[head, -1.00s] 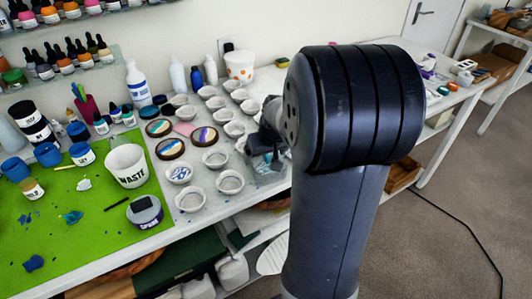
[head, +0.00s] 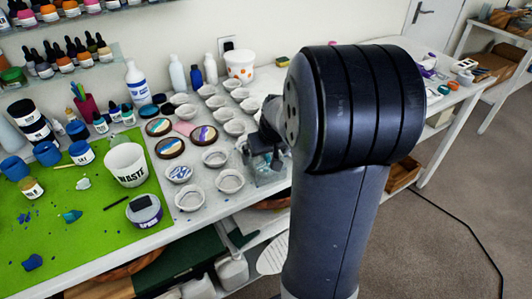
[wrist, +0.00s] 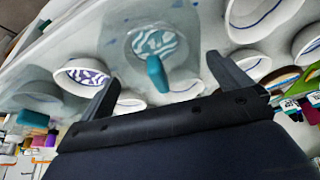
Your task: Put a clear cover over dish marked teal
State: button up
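My gripper (wrist: 165,85) is open, its two dark fingers spread well apart. A teal knob-like piece (wrist: 157,75) stands between them, touching neither finger. A white dish with a teal-and-white streaked inside (wrist: 155,42) lies just beyond that piece. In the head view a clear box-like cover (head: 269,173) stands on the table just below my gripper (head: 262,148). It seems to be around the teal-marked dish, but its edges are hard to make out in the wrist view. A dish with a purple streaked inside (wrist: 82,76) is to the left in the wrist view.
Several white dishes (head: 230,182) stand in rows left of and behind the cover. Round dark-rimmed coasters (head: 170,147), a waste cup (head: 126,165) and a green mat (head: 80,235) are farther left. Bottles (head: 137,84) and a dotted tub (head: 239,66) line the wall.

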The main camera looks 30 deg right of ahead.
jog(key=v, duration=1.1)
jog(key=shift+f, duration=0.1)
jog(key=x, duration=1)
jog(key=shift+w+f, duration=0.2)
jog(key=shift+f, duration=0.15)
jog(key=shift+r, duration=0.15)
